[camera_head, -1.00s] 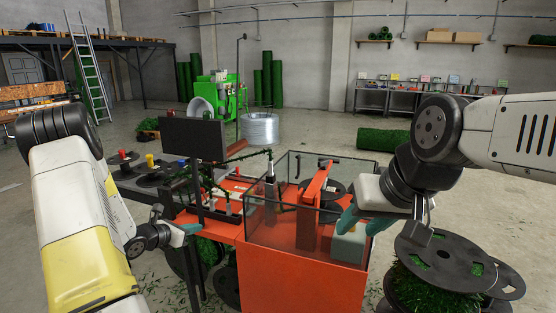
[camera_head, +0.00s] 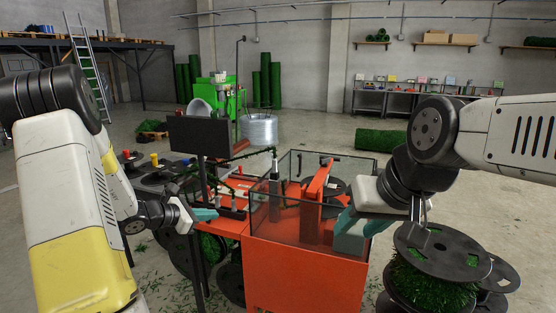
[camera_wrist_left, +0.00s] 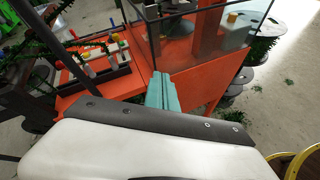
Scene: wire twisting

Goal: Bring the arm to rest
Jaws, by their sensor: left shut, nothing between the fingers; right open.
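My left gripper (camera_head: 205,214) has teal fingers and hangs at the left side of the orange machine (camera_head: 300,270), in front of its lower table. Its fingers are shut together and empty; in the left wrist view the left gripper (camera_wrist_left: 162,92) shows over the orange surface. My right gripper (camera_head: 348,228) is open, with its teal fingers at the right side of the machine's glass-walled box (camera_head: 280,205). Part of the right fingers is seen against the box's corner, and I cannot tell whether they touch it.
A black monitor (camera_head: 199,136) on a post stands just behind my left gripper. Spools of green garland (camera_head: 435,275) stand on the floor at the right.

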